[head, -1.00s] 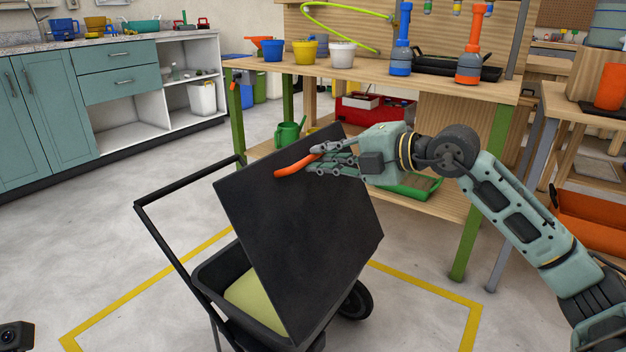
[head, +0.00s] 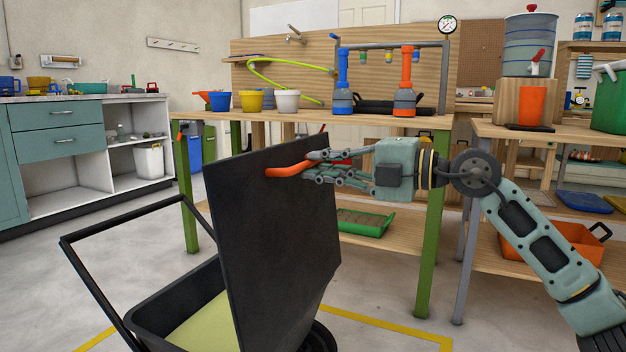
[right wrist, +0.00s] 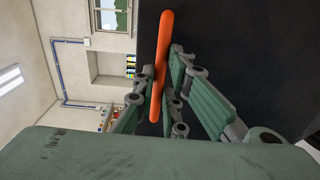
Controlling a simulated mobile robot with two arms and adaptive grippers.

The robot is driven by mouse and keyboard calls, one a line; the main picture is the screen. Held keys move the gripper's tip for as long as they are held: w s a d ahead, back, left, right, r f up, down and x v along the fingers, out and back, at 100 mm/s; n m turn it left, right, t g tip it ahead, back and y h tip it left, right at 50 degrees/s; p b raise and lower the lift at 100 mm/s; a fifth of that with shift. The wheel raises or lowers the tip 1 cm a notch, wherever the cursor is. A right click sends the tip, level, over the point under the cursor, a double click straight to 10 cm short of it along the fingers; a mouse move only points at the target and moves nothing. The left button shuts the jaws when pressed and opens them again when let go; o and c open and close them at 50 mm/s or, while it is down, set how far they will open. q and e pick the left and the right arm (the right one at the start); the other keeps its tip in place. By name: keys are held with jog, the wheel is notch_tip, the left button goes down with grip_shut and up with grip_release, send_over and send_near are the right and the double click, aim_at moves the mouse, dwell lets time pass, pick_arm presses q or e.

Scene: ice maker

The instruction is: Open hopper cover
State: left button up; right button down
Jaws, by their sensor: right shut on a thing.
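The black hopper cover (head: 270,235) stands raised and nearly upright over the black wheeled hopper (head: 150,312), whose open tub shows pale yellow-green contents (head: 205,325). An orange handle (head: 287,170) sits near the cover's upper edge. My right gripper (head: 315,166) comes from the right and is shut on the handle. My left gripper is not in view.
A wooden workbench (head: 300,118) with pots and bottles stands close behind the cover and my right arm. A black push bar (head: 120,222) rises at the hopper's left. The floor (head: 50,270) at left is clear.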

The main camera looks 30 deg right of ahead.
jog(key=shift+s+d+f, duration=0.15)
jog(key=shift+s+f, duration=0.05)
jog(key=shift+f, duration=0.1)
jog(key=c, duration=1.8)
grip_release()
jog(key=shift+c, duration=0.2)
jog(key=shift+s, duration=0.15)
jog(key=v, duration=1.1)
jog(key=shift+s+d, duration=0.25)
jog(key=shift+d, duration=0.05)
